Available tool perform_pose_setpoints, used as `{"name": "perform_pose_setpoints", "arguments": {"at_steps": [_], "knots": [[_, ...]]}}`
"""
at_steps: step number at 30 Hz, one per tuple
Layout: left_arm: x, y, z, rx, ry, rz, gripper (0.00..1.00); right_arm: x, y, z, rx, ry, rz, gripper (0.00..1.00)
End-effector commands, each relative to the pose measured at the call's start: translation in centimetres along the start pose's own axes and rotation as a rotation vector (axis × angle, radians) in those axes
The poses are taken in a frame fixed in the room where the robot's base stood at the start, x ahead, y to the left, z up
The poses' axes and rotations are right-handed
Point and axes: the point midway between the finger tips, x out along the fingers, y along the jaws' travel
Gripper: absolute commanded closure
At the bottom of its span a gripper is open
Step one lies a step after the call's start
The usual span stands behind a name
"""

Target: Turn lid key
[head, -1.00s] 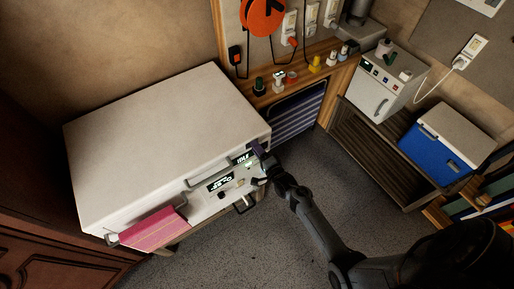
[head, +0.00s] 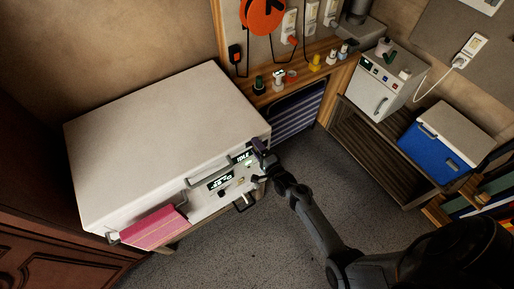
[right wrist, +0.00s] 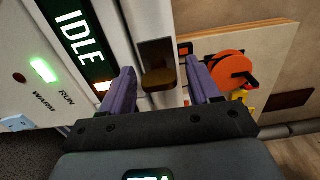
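The white chest-like appliance (head: 160,130) with a flat closed lid stands on the left in the head view. Its front panel carries an "IDLE" display (right wrist: 72,32), which shows at the left in the right wrist view. A dark brown key-like knob (right wrist: 160,78) sits below a dark recess in the pale housing. My right gripper (head: 262,150) is at the appliance's right front corner. In the right wrist view its two purple fingers (right wrist: 160,86) are apart, one on each side of the knob, with gaps visible. In the head view the knob is too small to tell. My left gripper is not in view.
A pink towel (head: 153,228) hangs on the appliance's front left. A wooden shelf (head: 300,80) with small items stands behind to the right. A small white cabinet (head: 378,88) and a blue cooler (head: 430,147) sit further right. The grey floor in front is clear.

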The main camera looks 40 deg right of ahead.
Motion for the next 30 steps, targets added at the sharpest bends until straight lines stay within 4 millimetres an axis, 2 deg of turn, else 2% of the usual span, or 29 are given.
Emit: {"name": "perform_pose_setpoints", "arguments": {"at_steps": [11,14,24,30], "knots": [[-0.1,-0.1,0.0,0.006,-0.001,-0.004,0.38,-0.5,0.1,0.0,-0.001,0.0,0.002,0.38],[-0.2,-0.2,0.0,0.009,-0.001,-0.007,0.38,-1.5,0.1,0.0,0.0,0.001,0.002,0.38],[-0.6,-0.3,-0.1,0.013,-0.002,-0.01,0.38,-7.2,0.1,0.0,-0.001,0.001,0.002,0.38],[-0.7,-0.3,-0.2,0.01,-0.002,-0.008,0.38,-9.8,0.1,0.0,-0.001,0.001,0.002,0.38]]}}
